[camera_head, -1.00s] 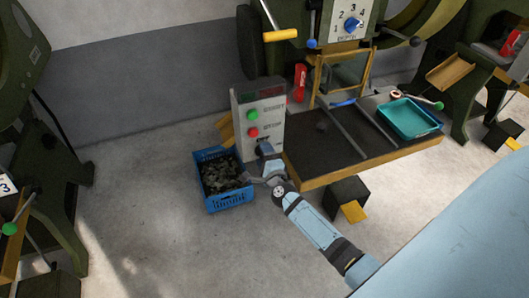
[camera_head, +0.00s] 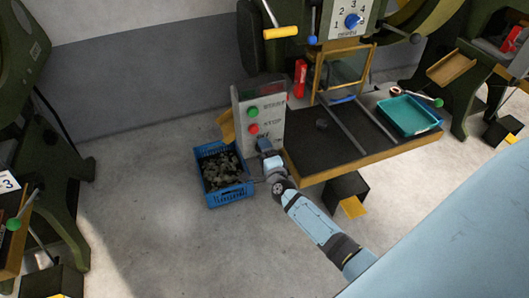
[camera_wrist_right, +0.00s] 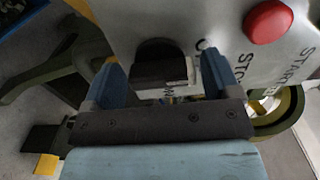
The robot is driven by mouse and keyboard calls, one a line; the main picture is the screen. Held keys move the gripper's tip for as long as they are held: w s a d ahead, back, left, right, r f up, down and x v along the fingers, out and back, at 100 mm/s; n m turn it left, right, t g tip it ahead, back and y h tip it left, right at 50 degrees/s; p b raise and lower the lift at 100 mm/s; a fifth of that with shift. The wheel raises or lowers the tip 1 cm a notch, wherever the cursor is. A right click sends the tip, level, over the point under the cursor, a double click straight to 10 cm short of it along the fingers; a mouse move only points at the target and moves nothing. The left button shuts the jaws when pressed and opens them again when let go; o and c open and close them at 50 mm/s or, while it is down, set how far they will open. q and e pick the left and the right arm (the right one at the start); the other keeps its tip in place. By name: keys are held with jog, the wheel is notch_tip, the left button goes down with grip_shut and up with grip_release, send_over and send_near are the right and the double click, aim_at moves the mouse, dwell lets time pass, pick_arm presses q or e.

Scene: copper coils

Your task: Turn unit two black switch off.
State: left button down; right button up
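The grey control box (camera_head: 270,108) stands at the left end of the machine's table, with a green button (camera_head: 252,112) above a red button (camera_head: 253,129). My right gripper (camera_wrist_right: 163,68) is open, with one blue finger on each side of the switch and a visible gap to both. In the head view the right gripper (camera_head: 268,158) is at the box's lower front and hides much of the switch area. My left gripper is not in view.
A blue crate (camera_head: 229,197) of dark pieces stands on the floor left of the box. The dark table (camera_head: 325,155) with a teal tray (camera_head: 408,116) lies to the right. The red button (camera_wrist_right: 268,21) is close to the gripper in the wrist view.

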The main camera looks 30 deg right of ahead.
jog(key=shift+o, duration=0.4)
jog(key=shift+s, duration=0.1)
jog(key=v, duration=1.3)
jog(key=shift+s+a+b, duration=0.2)
jog(key=shift+s+b, duration=0.1)
jog(key=s+a+r+n+g+y+p, duration=0.3)
jog(key=s+a+n+p, duration=0.2)
jog(key=n, duration=0.7)
jog(key=s+a+r+n+g+y+p, duration=0.3)
jog(key=s+a+n, duration=0.5)
jog(key=n, duration=0.3)
jog(key=y+p, duration=0.1)
jog(key=p, duration=0.1)
jog(key=shift+s+r+n+g+p, duration=0.25)
jog(key=shift+s+n+g+p, duration=0.05)
jog(key=shift+s+n, duration=0.1)
